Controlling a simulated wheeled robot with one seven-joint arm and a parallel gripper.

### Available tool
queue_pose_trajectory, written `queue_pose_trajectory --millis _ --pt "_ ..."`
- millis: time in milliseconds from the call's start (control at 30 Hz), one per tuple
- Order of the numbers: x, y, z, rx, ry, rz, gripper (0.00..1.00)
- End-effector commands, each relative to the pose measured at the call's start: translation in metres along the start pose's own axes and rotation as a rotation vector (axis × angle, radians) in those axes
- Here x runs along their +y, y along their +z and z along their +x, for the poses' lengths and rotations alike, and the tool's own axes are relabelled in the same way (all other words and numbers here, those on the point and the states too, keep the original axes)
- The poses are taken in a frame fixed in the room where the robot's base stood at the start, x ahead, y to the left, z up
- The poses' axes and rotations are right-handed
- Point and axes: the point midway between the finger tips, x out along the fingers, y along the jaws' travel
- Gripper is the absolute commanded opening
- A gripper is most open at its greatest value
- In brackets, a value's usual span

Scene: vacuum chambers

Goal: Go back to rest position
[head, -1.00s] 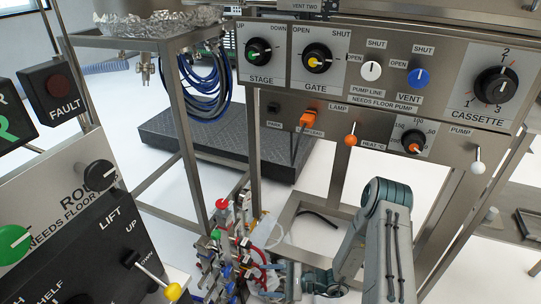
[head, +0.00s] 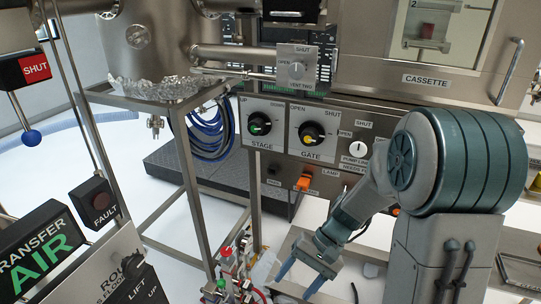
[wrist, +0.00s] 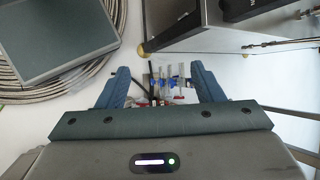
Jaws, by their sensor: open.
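My gripper (head: 302,280) shows low in the head view, at the end of my bent arm. Its two blue fingers are spread apart with nothing between them. They point down and to the left, below the panel with the STAGE knob (head: 260,124) and GATE knob (head: 311,139). In the wrist view the fingers of my gripper (wrist: 165,85) stand apart at either side. Beyond them, farther off, is a cluster of small valves (wrist: 172,86) with blue and red handles. The gripper touches nothing that I can see.
The valve manifold (head: 232,270) with red and green knobs stands left of my gripper. A steel frame (head: 186,190) and the panel stand behind it. The TRANSFER AIR sign (head: 38,252) is at the left. A coiled hose (wrist: 60,92) lies on the floor.

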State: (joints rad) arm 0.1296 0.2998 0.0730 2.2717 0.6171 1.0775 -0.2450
Motion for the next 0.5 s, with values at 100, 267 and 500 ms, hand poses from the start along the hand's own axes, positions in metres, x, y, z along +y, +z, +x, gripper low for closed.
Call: queue_pose_trajectory --millis 100,267,500 --pt "-0.009 0.031 -0.042 0.089 0.096 -0.057 0.61" --pt "-0.012 0.065 -0.087 0.212 0.216 -0.121 0.61" --pt "-0.015 0.113 -0.153 0.419 0.374 -0.211 0.61"
